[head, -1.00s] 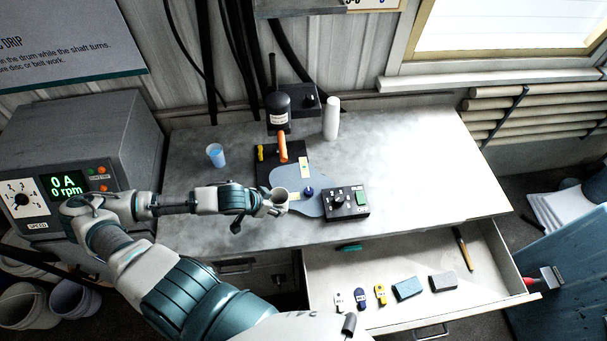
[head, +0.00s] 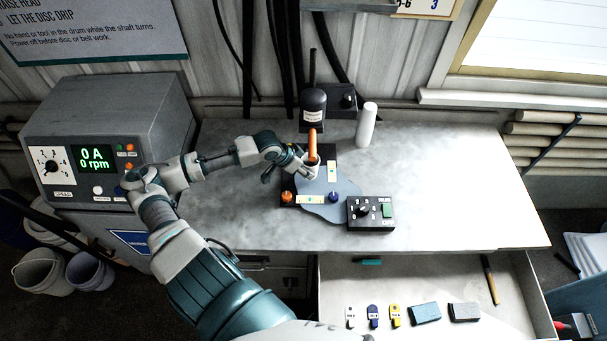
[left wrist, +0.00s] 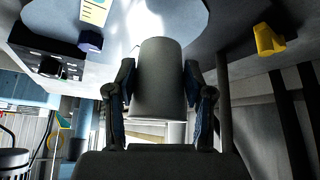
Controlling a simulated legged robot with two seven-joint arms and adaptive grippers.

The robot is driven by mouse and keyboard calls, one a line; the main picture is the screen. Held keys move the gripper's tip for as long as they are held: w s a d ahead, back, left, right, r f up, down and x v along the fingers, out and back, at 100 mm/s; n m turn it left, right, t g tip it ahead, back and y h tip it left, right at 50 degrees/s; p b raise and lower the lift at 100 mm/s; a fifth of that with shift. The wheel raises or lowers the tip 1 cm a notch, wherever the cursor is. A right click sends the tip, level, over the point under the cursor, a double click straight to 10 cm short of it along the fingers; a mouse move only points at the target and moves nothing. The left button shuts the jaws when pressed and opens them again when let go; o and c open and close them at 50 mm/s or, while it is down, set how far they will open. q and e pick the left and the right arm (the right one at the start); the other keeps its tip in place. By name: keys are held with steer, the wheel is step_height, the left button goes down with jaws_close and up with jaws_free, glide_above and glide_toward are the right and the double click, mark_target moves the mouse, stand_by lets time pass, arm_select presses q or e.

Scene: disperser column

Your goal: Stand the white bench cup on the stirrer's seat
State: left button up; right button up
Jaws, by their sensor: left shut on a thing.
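The white bench cup (head: 313,168) is held by my left gripper (head: 298,166), which is shut on it. In the left wrist view the cup (left wrist: 158,80) sits between the two fingers. The stirrer has a dark motor head (head: 313,105) and an orange shaft (head: 312,143). In the head view the cup is at the shaft's lower end, over the stirrer's dark base (head: 290,185). I cannot tell whether the shaft is inside the cup or whether the cup touches the seat, which is hidden. My right gripper is not in view.
A control box (head: 371,214) and a white cylinder (head: 366,125) stand nearby. An open drawer (head: 420,275) holds several small items. The bench's right side is clear.

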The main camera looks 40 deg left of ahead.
arm_select(q)
steer(key=shift+w, duration=0.2)
steer(key=shift+d+f, duration=0.1)
steer(key=shift+f, duration=0.1)
step_height(320, 180, down, 3)
steer(key=shift+f, duration=0.1)
steer(key=shift+a, duration=0.25)
steer(key=o, duration=1.3)
steer(key=shift+a, duration=0.2)
steer(key=shift+d, duration=0.15)
steer(key=shift+s+r, duration=0.2)
steer(key=shift+r, duration=0.1)
steer(key=p+v, duration=0.2)
steer(key=v, duration=0.3)
steer(key=p+v, duration=0.6)
steer(key=p, duration=0.3)
steer(key=shift+r, duration=0.25)
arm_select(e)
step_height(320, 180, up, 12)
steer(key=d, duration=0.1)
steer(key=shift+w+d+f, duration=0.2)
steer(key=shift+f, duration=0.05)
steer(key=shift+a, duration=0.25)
